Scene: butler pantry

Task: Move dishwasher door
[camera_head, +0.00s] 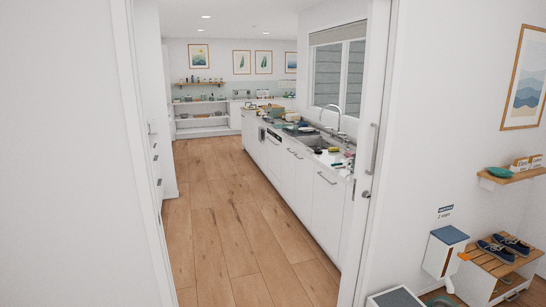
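A long white counter run (326,205) stands beyond the doorway, along the right wall of the pantry. A front with a dark strip along its top (273,150) sits toward the far part of this run and looks like the dishwasher door. It appears upright and flush with the fronts beside it. It is small and far, so I cannot be sure that it is the dishwasher. My gripper is not in view.
The wooden floor (215,230) is clear through the doorway. White door frames border it, with a handled door edge (373,148) on the right. A slatted shoe bench (492,262), a blue-lidded white bin (443,255) and a wall shelf (512,178) stand at right.

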